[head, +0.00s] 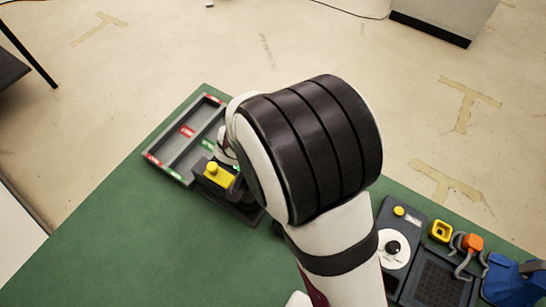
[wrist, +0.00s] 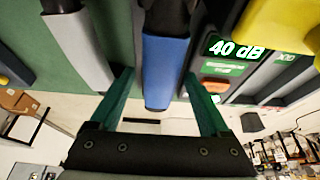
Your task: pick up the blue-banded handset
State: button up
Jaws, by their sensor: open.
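The blue-banded handset (wrist: 165,70) shows in the wrist view, a dark bar with a wide blue band at its near end. My gripper (wrist: 160,77) is open, with its two green fingers on either side of the blue band. A gap shows on the left; the right finger looks very close to the band, and I cannot tell whether it touches. A second handset with a grey band (wrist: 82,48) lies to the left, outside the fingers. In the head view my arm hides the fingers and both handsets.
A device with a "40 dB" display (wrist: 236,49) and a yellow part (wrist: 275,22) is close on the right in the wrist view. In the head view, a grey tray (head: 155,157) lies beyond a yellow-buttoned box (head: 218,180). A dial panel (head: 394,248) is at right. The green table (head: 100,240) is clear at left.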

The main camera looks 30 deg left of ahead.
jog(key=shift+f, duration=0.25)
dwell(0.3)
grip_shut()
